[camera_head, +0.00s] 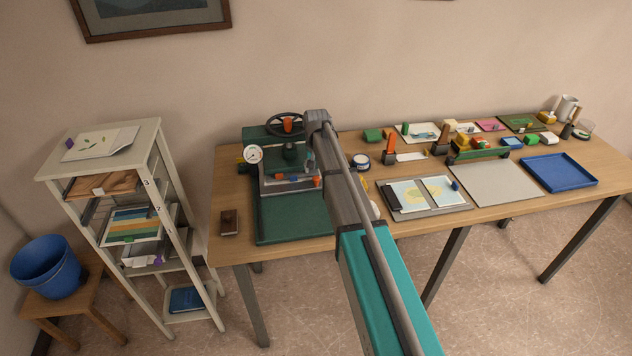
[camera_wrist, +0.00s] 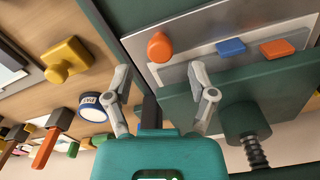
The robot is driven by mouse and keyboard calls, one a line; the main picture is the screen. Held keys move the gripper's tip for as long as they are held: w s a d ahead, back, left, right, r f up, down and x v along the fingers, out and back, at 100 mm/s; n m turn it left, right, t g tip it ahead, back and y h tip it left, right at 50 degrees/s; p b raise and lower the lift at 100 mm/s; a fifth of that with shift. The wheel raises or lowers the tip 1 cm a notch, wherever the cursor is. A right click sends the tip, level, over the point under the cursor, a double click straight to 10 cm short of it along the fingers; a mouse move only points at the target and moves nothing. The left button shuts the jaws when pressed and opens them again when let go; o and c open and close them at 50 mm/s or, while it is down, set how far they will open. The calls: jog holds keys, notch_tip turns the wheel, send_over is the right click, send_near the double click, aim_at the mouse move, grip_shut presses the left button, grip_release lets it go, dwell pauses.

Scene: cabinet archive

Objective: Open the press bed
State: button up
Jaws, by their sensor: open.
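The press (camera_head: 290,218) stands at the left end of the table, green, with a dark handwheel (camera_head: 284,123) on top and a round white gauge (camera_head: 253,154) on its left. A grey plate with small orange and blue pieces lies above its green base. In the wrist view, the grey plate (camera_wrist: 190,35) and a green press block (camera_wrist: 240,88) are close to my gripper (camera_wrist: 158,72). Its two fingers are apart. A dark upright piece (camera_wrist: 151,110) shows between them; I cannot tell whether it belongs to the press. In the head view my arm hides part of the press's right side.
Boards, stamps and a blue tray (camera_head: 558,172) fill the table to the right. A shelf rack (camera_head: 100,160) stands left of the table.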

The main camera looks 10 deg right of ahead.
aim_at(316, 177)
jog(key=shift+f+b, duration=1.35)
jog(key=shift+f, duration=0.3)
grip_shut()
